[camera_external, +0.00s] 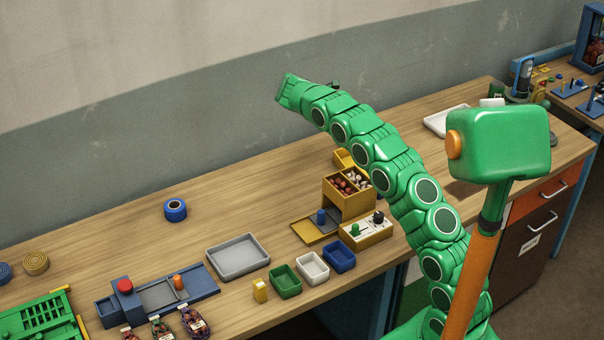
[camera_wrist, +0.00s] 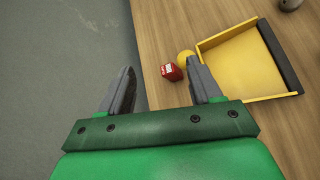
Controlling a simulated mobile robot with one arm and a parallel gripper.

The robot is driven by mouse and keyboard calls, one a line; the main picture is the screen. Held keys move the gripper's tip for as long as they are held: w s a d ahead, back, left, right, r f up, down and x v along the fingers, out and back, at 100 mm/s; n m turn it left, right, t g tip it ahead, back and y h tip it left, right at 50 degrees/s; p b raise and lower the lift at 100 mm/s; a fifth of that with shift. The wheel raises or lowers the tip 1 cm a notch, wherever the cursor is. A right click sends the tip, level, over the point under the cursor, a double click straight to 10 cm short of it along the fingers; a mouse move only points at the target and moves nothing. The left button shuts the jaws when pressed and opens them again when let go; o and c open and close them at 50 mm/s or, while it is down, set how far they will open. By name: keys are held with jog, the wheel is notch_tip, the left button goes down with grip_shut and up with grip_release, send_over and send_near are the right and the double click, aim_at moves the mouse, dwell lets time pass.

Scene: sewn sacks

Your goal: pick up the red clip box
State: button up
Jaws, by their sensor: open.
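The red clip box (camera_wrist: 171,72) is a small red block with a white label, lying on the wooden bench in the wrist view. It touches or nearly touches a round yellow thing (camera_wrist: 186,58). My gripper (camera_wrist: 160,72) is open, with its two grey fingers wide apart and nothing held between them. The box shows just left of the right finger's tip, and it looks farther off than the fingers. In the external view I cannot make out the red clip box, and my arm hides the fingers.
A yellow open tray (camera_wrist: 237,62) with a dark edge lies right of the box. A grey wall or floor area (camera_wrist: 60,60) fills the left of the wrist view. In the external view, a yellow drawer box (camera_external: 349,203) and a grey tray (camera_external: 238,256) stand on the bench.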

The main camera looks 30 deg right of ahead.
jog(key=w+f+n+h, duration=0.1)
jog(key=f, duration=0.2)
jog(key=w+d+f+g, duration=0.1)
jog(key=w+f, duration=0.1)
jog(key=f, duration=0.2)
jog(key=w+d+f+n+h, duration=0.1)
jog(key=f, duration=0.3)
jog(key=shift+w+f+n+g+h, duration=0.2)
jog(key=shift+w+n+g+h, duration=0.1)
jog(key=shift+w+g, duration=0.1)
jog(key=shift+s+f+g, duration=0.1)
jog(key=shift+f+g, duration=0.2)
jog(key=shift+f, duration=0.05)
jog(key=shift+x, duration=3.9)
jog(key=shift+s+r, duration=0.2)
jog(key=c, duration=1)
jog(key=shift+c, duration=0.2)
